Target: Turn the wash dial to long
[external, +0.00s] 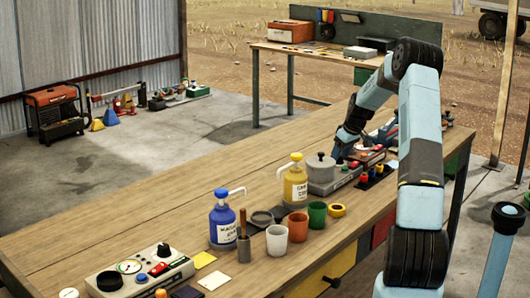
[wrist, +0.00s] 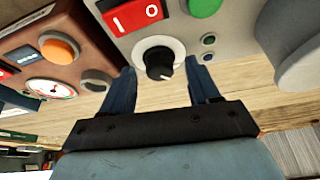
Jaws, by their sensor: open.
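A dial (wrist: 158,60) with a black knob on a white round plate sits on a grey panel (wrist: 125,43) in the wrist view. No label for long is readable, and I cannot tell from the lettering whether it is the wash dial. My gripper (wrist: 161,72) is open, with one finger on each side of the knob in the picture. I cannot tell whether the fingers touch it. In the external view my gripper (external: 343,150) is low over the far part of the bench, where the dial is not clear.
The grey panel also carries a red switch (wrist: 134,14) and a green button (wrist: 203,6). A brown unit with an orange button (wrist: 59,48) is at its left.

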